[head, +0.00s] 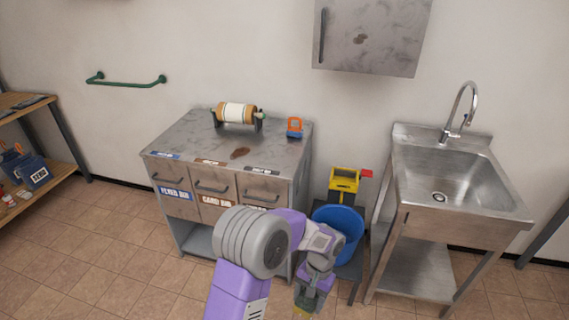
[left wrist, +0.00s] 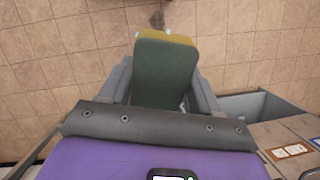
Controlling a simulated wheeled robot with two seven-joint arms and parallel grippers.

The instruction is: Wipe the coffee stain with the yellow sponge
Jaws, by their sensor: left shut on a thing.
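The yellow sponge (left wrist: 165,75) is in my left gripper (left wrist: 163,88); its broad face in the left wrist view is dark green, with a yellow edge at the far end. In the head view my left gripper (head: 311,294) is low, in front of the cabinet and above the floor, and only a sliver of the sponge shows at the bottom edge. A brown stain (head: 239,153) lies on the grey cabinet top (head: 190,140). My right gripper is not in view.
A roll on a stand (head: 237,114) and an orange-and-blue object (head: 294,128) stand on the cabinet top. A blue bin (head: 338,226), a yellow bucket (head: 344,181) and a steel sink (head: 455,184) are to the right.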

